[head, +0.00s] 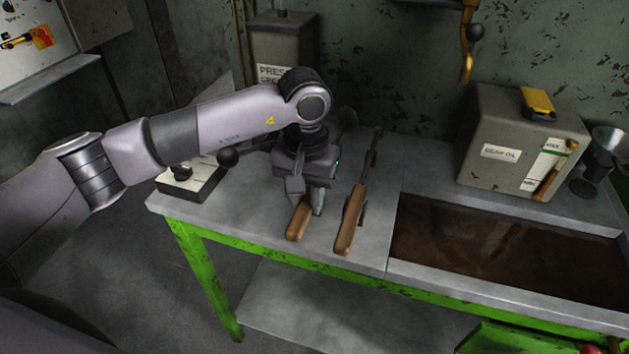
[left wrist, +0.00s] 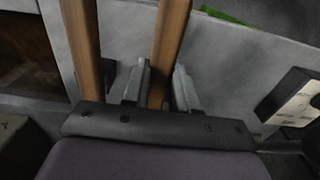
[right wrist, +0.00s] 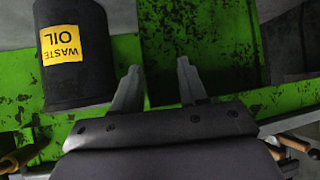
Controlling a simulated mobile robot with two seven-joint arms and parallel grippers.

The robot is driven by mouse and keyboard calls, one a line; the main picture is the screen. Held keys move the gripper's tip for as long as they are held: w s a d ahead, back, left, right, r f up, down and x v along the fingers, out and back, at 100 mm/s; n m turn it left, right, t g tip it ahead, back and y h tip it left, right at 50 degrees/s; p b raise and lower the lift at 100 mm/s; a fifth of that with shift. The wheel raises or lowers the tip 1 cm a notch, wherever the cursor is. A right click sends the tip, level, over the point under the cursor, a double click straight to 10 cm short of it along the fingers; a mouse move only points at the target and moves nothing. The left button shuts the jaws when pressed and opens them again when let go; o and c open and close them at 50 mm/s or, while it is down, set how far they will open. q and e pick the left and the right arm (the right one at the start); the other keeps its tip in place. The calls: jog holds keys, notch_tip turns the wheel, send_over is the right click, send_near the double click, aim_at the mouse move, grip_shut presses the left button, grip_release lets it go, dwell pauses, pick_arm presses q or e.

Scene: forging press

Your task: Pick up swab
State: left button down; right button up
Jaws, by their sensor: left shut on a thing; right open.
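Two long wooden-handled tools lie side by side on the grey bench top. My left gripper (head: 308,203) is shut on the left one, taken as the swab (head: 298,222), around its wooden handle. The handle (left wrist: 170,40) also shows between the fingers in the left wrist view. The swab's far end is hidden behind my gripper and wrist. The second tool (head: 350,220) lies just to the right, apart from the fingers, with a dark metal shaft. My right gripper (right wrist: 158,82) is open and empty in the right wrist view, near green metalwork.
A black box with a ball-topped lever (head: 195,180) stands at the bench's left end. A brown-filled trough (head: 500,245) is set in the right side, with a grey oil box (head: 515,140) behind. A waste oil bin (right wrist: 75,55) is near my right gripper.

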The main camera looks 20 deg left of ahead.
pick_arm(q)
jog(key=shift+r, duration=0.2)
notch_tip(320, 180, up, 6)
jog(key=shift+s+r+b, duration=0.1)
jog(key=shift+b, duration=0.65)
jog(key=s+b, duration=0.3)
jog(key=s, duration=1.6)
jog(key=shift+s+a+r+b, duration=0.15)
jog(key=shift+s+a+b, duration=0.15)
jog(key=shift+s+a, duration=0.1)
